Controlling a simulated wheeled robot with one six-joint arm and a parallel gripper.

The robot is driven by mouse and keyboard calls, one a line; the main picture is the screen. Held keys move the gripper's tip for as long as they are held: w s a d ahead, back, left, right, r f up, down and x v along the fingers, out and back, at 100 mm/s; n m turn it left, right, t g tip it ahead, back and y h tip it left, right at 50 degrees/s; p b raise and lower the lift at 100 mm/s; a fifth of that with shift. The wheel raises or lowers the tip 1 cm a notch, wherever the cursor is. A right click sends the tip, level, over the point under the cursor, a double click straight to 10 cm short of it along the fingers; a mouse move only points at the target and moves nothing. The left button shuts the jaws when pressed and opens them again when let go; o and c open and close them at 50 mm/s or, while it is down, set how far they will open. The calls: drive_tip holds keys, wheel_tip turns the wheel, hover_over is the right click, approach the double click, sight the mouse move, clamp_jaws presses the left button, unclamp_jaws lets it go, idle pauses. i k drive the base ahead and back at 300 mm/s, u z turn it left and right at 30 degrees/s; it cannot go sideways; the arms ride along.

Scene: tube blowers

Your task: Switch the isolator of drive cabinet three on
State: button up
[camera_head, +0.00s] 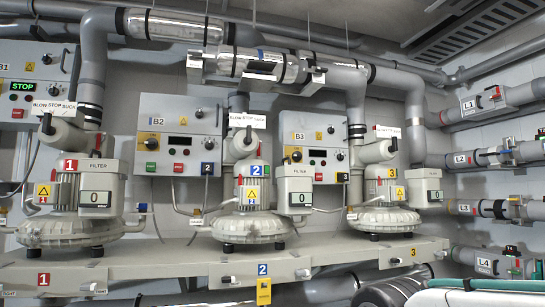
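Drive cabinet three, labelled B3 (314,146), is a light grey box on the back wall, right of centre. It has a dark display, a yellow label, a green and a red button at its lower edge and dark knobs. One dark knob (297,156) sits on its lower left and another (340,156) on its right side. Which is the isolator, and its on or off position, is too small to tell. My gripper is not in view.
Blower 3 (385,215) and its filter box (426,187) stand right of the cabinet; blower 2 (249,222) and its filter box (294,191) stand in front of it, to the left. Cabinet B2 (180,132) is further left. Thick pipes cross overhead. A bench (335,250) runs below.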

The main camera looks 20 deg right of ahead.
sight(297, 156)
drive_tip(key=u, duration=0.85)
drive_tip(key=i, duration=0.75)
drive_tip(key=z, duration=0.75)
